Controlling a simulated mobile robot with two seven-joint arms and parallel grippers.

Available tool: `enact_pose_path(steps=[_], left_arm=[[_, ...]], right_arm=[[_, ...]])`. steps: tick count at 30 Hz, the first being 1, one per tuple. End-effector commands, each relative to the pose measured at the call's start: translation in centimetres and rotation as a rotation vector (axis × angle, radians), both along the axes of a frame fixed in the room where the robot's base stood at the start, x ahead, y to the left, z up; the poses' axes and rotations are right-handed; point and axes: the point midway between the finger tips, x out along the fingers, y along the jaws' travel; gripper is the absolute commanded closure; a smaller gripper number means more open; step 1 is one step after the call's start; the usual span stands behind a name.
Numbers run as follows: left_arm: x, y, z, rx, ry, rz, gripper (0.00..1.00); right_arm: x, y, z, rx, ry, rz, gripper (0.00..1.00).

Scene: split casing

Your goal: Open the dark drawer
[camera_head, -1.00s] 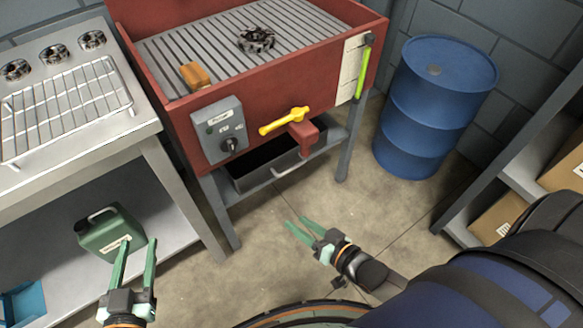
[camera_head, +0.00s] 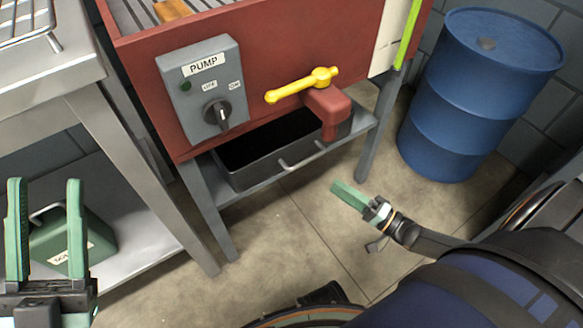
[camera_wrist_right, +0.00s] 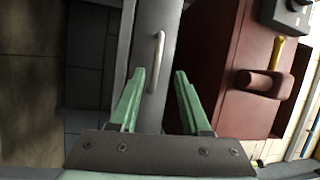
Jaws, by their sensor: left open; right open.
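The dark drawer (camera_head: 252,174) sits under the red basin, with part of its dark interior showing. Its pale bar handle (camera_head: 303,159) is on the front. In the right wrist view, the drawer front (camera_wrist_right: 146,105) is a grey strip, and the handle (camera_wrist_right: 158,60) lies ahead of the fingertips. My right gripper (camera_head: 338,189) is in front of the drawer, to the right of and apart from the handle. Its fingers also show spread and empty in the right wrist view (camera_wrist_right: 160,74). My left gripper (camera_head: 45,183) is open and empty at the lower left, in front of a green canister.
The red basin (camera_head: 290,50) carries a pump switch box (camera_head: 205,88), a yellow lever (camera_head: 300,86) and a red spout (camera_head: 328,108) overhanging the drawer. A blue barrel (camera_head: 470,90) stands at right. The green canister (camera_head: 92,238) is on the left shelf. Floor before the drawer is clear.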

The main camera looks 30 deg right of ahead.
Motion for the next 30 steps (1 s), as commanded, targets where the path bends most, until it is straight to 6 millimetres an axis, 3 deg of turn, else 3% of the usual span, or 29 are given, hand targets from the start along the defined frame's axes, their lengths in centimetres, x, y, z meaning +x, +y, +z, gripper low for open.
enact_pose_path(steps=[1,7,11,22,30], left_arm=[[-0.5,-0.1,-0.5,-0.001,-0.027,-0.008,0.50],[-1.2,-0.2,0.1,-0.004,-0.065,-0.017,0.50],[-1.1,-0.2,-0.1,-0.002,-0.062,-0.017,0.50],[-1.0,-0.4,-1.6,0.009,-0.057,-0.011,0.50],[-1.0,-0.5,-2.2,0.016,-0.056,-0.009,0.50]], right_arm=[[0.0,-0.8,-1.0,0.024,0.001,0.008,0.53],[0.3,-1.5,-0.6,0.078,0.002,0.024,0.53],[1.7,-0.7,-0.3,0.079,0.000,0.024,0.53],[8.2,2.7,0.9,0.078,0.000,0.024,0.53],[10.6,3.9,1.3,0.075,0.003,0.023,0.53]])
